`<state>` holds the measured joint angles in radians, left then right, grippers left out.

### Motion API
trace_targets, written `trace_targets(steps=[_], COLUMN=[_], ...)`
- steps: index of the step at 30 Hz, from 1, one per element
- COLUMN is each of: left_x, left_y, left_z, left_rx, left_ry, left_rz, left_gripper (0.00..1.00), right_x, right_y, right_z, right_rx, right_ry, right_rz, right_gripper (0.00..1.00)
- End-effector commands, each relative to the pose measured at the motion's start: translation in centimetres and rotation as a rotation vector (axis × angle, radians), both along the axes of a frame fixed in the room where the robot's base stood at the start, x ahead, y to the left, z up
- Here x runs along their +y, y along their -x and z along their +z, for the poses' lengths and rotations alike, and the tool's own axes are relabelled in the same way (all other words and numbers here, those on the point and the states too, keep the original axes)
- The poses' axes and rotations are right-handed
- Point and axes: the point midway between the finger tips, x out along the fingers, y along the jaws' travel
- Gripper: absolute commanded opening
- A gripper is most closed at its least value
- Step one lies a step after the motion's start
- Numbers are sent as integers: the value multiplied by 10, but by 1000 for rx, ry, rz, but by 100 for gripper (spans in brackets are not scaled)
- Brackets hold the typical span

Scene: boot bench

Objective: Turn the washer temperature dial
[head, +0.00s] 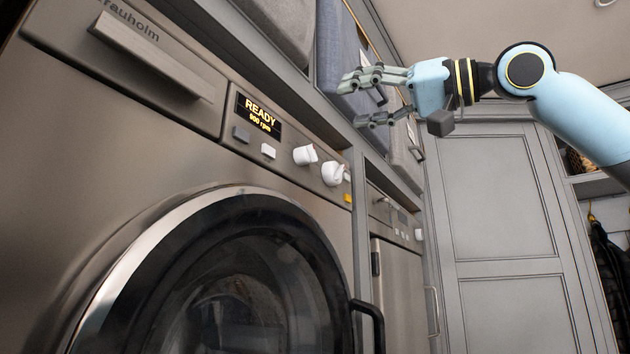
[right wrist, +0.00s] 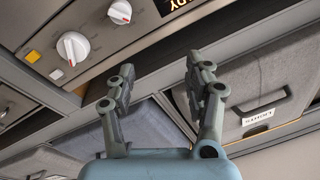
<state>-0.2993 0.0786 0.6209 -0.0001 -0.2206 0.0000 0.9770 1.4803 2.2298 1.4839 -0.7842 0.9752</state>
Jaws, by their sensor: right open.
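The washer (head: 160,180) fills the left of the head view, its round door (head: 240,285) closed. Its panel has two white dials, a left one (head: 305,155) and a right one (head: 333,174). Which one sets temperature is not readable. Both show in the right wrist view, the left dial (right wrist: 120,12) cut by the top edge and the right dial (right wrist: 73,47) whole with a red mark. My right gripper (head: 357,100) is open and empty, apart from the dials, above and to the right of them in the head view. My left gripper is out of view.
The lit display (head: 258,115) reads READY and 800 rpm. Grey fabric bins (head: 352,65) sit on a shelf above the washer, close behind my right gripper. A second appliance (head: 400,270) stands to the right. A black door handle (head: 372,320) sticks out.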

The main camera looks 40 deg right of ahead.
Motion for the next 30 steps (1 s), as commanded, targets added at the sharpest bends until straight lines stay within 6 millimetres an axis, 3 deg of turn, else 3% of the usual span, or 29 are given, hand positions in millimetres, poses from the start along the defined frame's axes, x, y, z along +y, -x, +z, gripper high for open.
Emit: trace_targets(steps=[1, 3, 9, 30], left_x=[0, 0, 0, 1], left_y=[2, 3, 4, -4], left_z=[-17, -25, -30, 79], left_rx=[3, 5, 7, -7], left_ry=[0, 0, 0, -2], left_rz=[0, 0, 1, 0], left_gripper=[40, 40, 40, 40], right_x=[-4, -10, -18, 8], right_y=[1, 2, -2, -73], right_z=[-22, -36, -50, -42], right_rx=[19, 44, 75, 75], right_ry=[39, 77, 119, 110], right_rz=[-35, -76, -130, -123], right_gripper=[52, 52, 52, 52])
